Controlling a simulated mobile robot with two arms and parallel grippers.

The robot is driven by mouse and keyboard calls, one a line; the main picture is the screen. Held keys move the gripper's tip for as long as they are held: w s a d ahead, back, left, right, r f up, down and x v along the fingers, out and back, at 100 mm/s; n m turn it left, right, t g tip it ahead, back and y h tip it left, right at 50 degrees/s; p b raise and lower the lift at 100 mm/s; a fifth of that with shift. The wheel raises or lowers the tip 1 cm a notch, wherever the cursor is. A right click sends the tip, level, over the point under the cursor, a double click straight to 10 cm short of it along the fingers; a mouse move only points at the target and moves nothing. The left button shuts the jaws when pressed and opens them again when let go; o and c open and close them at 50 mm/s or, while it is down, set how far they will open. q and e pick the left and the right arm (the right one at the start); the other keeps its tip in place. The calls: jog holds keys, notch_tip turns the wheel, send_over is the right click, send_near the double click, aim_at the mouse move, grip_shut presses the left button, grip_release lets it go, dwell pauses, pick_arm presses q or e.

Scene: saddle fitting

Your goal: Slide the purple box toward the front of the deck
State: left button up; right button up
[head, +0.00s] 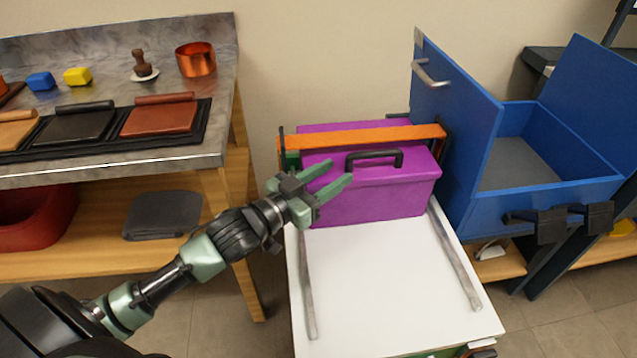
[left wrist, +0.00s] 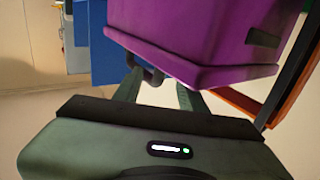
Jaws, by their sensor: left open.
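The purple box (head: 370,195) sits at the back of the white deck (head: 385,280), with a black handle (head: 374,158) on its lid. An orange bar (head: 370,137) lies across above the box's rear part. My left gripper (head: 336,178) is open and empty, in front of the box's left part, with its fingers pointing toward the handle. The head view does not show clearly whether the fingers touch the box. In the left wrist view the purple box (left wrist: 195,35) fills the upper middle, and the black handle (left wrist: 150,76) shows near the fingers. My right gripper is not in view.
Two grey rails (head: 455,255) run along the deck's sides, and the deck in front of the box is bare. A blue open box (head: 540,205) with a raised panel stands close on the right. A metal-topped workbench (head: 120,165) with leather pieces stands on the left.

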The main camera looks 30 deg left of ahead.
aim_at(362, 164)
pick_arm(q)
jog(key=shift+x, duration=1.4)
grip_shut()
dwell(0.5)
